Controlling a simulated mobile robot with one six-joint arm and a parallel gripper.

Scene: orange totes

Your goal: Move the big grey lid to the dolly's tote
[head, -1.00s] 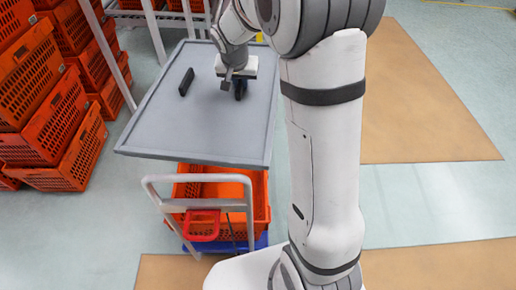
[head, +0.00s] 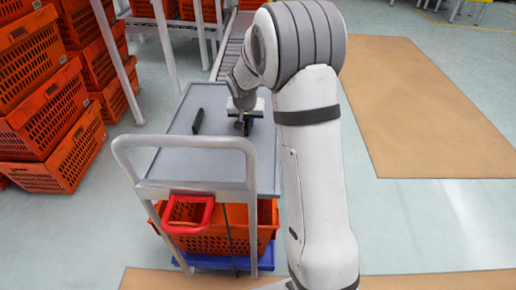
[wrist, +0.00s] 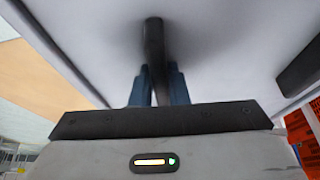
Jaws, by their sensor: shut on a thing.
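The big grey lid (head: 180,155) is a flat panel with two black bar handles. It lies roughly level above the orange tote (head: 240,240) on the blue dolly (head: 215,262); I cannot tell whether they touch. My gripper (head: 243,127) is shut on the right-hand handle. The other handle (head: 198,121) is free. The lid hides most of the tote's opening.
The dolly's grey push handle (head: 185,142) rises in front of the lid. A red bracket-shaped piece (head: 190,216) is at the tote's near side. Stacked orange totes (head: 40,100) stand left, and a roller conveyor (head: 232,45) runs behind.

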